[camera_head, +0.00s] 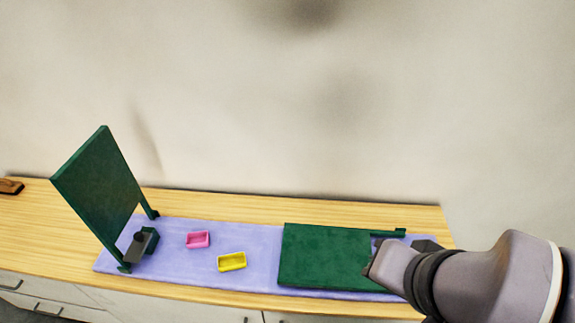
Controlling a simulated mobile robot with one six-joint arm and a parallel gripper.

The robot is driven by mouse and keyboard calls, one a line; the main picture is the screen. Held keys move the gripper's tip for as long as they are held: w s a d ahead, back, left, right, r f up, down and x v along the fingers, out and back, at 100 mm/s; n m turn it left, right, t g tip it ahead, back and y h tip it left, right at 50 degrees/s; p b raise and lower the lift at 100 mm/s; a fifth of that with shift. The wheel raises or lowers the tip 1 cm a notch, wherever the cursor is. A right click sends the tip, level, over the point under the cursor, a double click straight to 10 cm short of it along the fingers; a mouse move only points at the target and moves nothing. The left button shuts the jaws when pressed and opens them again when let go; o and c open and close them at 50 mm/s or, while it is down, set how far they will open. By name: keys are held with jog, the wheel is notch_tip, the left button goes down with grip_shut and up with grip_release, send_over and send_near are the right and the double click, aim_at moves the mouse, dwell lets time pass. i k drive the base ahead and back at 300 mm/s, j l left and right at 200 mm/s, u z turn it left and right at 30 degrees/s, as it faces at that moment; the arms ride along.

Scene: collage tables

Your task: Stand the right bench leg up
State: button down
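The right bench leg is a dark green panel (322,258) lying flat on the lavender mat (262,236). A thin green bar (388,233) sticks out to the right from its back right corner. The left bench leg, a like green panel (98,192), stands up at the left end of the mat, with small feet at its base. My gripper (376,268) is at the right panel's right edge and hides part of that edge. Its fingertips do not show clearly, so I cannot tell whether it touches or grips the panel.
A small pink tray (198,240) and a yellow tray (231,261) lie on the mat between the panels. A dark block-like part (139,246) is at the left panel's base. A brown object (11,187) lies at the wooden counter's (40,222) far left. A wall stands behind.

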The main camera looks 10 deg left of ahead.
aim_at(329, 258)
jog(key=j, duration=1.05)
jog(key=i+l+u, duration=0.1)
jog(key=l+u, duration=0.25)
jog(key=l, duration=0.35)
jog(key=l+u, duration=0.4)
jog(key=l, duration=0.3)
